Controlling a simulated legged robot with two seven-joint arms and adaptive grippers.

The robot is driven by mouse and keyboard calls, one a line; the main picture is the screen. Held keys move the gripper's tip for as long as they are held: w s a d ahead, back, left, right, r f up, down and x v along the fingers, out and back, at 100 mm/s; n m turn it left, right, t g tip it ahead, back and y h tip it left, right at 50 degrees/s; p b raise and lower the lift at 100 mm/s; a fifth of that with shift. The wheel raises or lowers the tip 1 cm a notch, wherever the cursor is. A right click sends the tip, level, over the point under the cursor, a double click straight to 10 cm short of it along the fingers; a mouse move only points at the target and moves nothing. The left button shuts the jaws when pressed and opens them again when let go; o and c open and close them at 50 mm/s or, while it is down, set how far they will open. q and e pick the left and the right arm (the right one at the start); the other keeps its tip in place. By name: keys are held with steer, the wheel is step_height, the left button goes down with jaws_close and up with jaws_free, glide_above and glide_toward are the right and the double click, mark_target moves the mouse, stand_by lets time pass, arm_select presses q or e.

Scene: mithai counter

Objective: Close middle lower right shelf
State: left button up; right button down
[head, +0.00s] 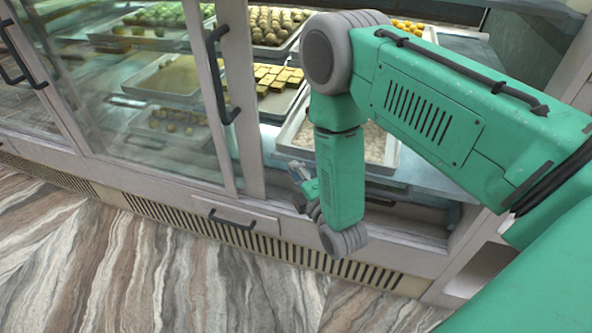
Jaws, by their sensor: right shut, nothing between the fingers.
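The lower right part of the sweets counter, with its shelf (425,190), stands partly behind my right arm; I see no glass across its opening. A dark handle (378,201) shows low beside the arm, partly hidden. A small drawer front with a dark bar handle (232,219) sits in the base, left of my arm, and looks flush. My right gripper (300,175) is shut and empty, in front of the opening beside a white tray (300,135); the forearm partly hides it, and I cannot tell whether it touches anything. My left gripper is out of view.
A framed glass door (150,110) covers the left section, and an upright dark handle (220,75) is on the post right of it. Trays of sweets (280,80) fill the shelves. A vented base strip (290,252) runs below. The striped floor (150,270) in front is clear.

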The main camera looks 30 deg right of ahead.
steer(key=shift+w+d, duration=0.25)
steer(key=shift+w, duration=0.05)
steer(key=shift+d, duration=0.15)
steer(key=shift+w+d, duration=0.25)
steer(key=w+d, duration=0.2)
steer(key=d, duration=0.1)
steer(key=w+d, duration=0.3)
steer(key=w+d+b, duration=0.1)
steer(key=w+d, duration=0.2)
steer(key=d, duration=0.1)
steer(key=shift+w+d, duration=0.1)
steer(key=shift+w, duration=0.15)
steer(key=shift+d+r, duration=0.1)
steer(key=shift+r, duration=0.1)
steer(key=shift+w+a, duration=0.15)
steer(key=shift+a, duration=0.05)
steer(key=shift+r, duration=0.1)
